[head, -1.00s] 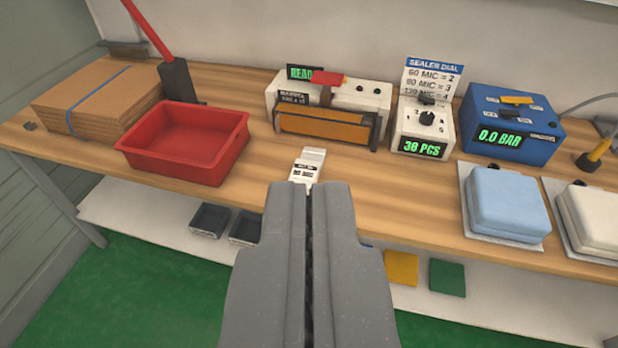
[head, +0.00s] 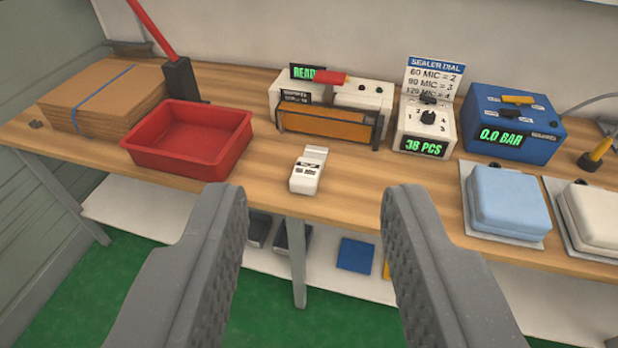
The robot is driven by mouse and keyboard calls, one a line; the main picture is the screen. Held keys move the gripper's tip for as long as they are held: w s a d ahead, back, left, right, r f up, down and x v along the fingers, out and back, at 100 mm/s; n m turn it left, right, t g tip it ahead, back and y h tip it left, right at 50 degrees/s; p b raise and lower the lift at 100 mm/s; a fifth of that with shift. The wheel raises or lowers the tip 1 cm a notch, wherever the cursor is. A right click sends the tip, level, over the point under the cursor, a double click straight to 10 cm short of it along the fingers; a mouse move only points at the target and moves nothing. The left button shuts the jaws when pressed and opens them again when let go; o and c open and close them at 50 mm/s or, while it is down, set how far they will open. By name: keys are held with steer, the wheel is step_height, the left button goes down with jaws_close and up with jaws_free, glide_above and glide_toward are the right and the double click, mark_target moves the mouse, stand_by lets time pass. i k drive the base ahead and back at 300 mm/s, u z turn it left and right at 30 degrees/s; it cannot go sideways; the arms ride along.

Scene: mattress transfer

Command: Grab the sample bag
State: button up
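The sample bag appears to be the small white packet (head: 305,182) with a dark printed label, lying on the wooden bench (head: 380,195) near its front edge. Its label is too small to read fully. My gripper (head: 312,205) is open and empty, its two grey fingers wide apart to the left and right of the packet in the picture. The fingers are nearer the camera than the packet and do not touch it.
A red tray (head: 185,165) is left of the packet. A sealer (head: 335,105) stands behind it, with a dial box (head: 425,125) and a blue gauge box (head: 515,115) to the right. Light blue (head: 508,200) and white (head: 595,215) pads lie at right. Bench around the packet is clear.

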mark_target(304, 179)
steer(key=u, duration=0.5)
steer(key=k, duration=1.1)
steer(key=z, duration=0.35)
steer(key=i, duration=1.9)
steer(key=u, duration=0.5)
